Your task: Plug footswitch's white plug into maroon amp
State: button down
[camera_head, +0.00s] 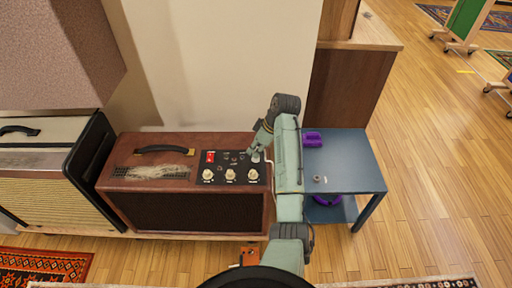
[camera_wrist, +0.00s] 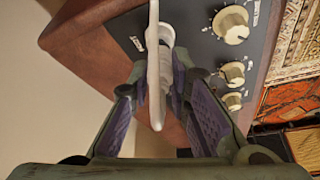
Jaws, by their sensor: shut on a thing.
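The maroon amp (camera_head: 185,212) stands left of centre in the head view, its dark control panel (camera_head: 219,158) facing up with a red switch and cream knobs. My gripper (camera_head: 257,153) is over the panel's right end. In the wrist view my gripper (camera_wrist: 160,85) is shut on the white plug (camera_wrist: 166,36), with the panel (camera_wrist: 190,40) just beyond it. A white cable (camera_wrist: 153,75) passes in front of the plug. The plug's tip is hidden, so I cannot tell whether it is in a jack. I cannot clearly identify the footswitch.
A cream-fronted amp (camera_head: 38,170) stands close on the left. A blue side table (camera_head: 350,165) is to the right, with a purple object (camera_head: 312,138) on top and a purple ring (camera_head: 327,200) below. An orange object (camera_head: 249,257) sits low in front.

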jog(key=shift+f, duration=0.35)
dwell(0.3)
jog(key=c, duration=1.4)
grip_release()
jog(key=shift+r, duration=0.1)
jog(key=shift+v, duration=5.9)
